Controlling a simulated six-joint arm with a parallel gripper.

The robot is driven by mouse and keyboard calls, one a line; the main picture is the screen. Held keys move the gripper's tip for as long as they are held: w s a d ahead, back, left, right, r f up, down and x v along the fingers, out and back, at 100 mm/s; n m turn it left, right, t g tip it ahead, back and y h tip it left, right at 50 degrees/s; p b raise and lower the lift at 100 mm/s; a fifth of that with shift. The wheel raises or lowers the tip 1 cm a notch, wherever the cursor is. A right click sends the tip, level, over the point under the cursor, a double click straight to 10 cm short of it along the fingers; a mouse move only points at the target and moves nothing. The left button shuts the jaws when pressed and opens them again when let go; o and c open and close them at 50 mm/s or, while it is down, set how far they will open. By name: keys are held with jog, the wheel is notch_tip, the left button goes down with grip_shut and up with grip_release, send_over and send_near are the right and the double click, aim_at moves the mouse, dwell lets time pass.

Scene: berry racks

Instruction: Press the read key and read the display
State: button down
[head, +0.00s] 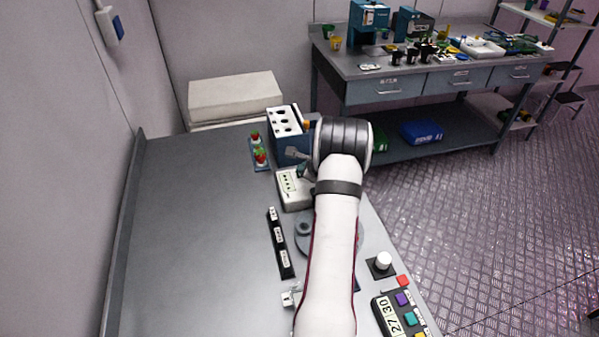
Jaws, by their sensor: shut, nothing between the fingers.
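A cream box (293,190) with small dark marks on its face lies on the bench, left of my arm's wrist. I cannot tell which part is the read key. My gripper (303,171) is mostly hidden by my wrist; what shows is small and dark at the cream box's far edge, shut and empty. I cannot tell whether it touches the box.
A blue rack (288,146) with a holed white top stands behind the cream box. A small tray with red berries (258,154) is left of it. A black labelled strip (280,242) and a white knob (383,261) flank my arm. The bench's left side (195,230) is clear.

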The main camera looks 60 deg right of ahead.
dwell(0.3)
jog(key=shift+r, duration=0.85)
jog(key=shift+r, duration=2.5)
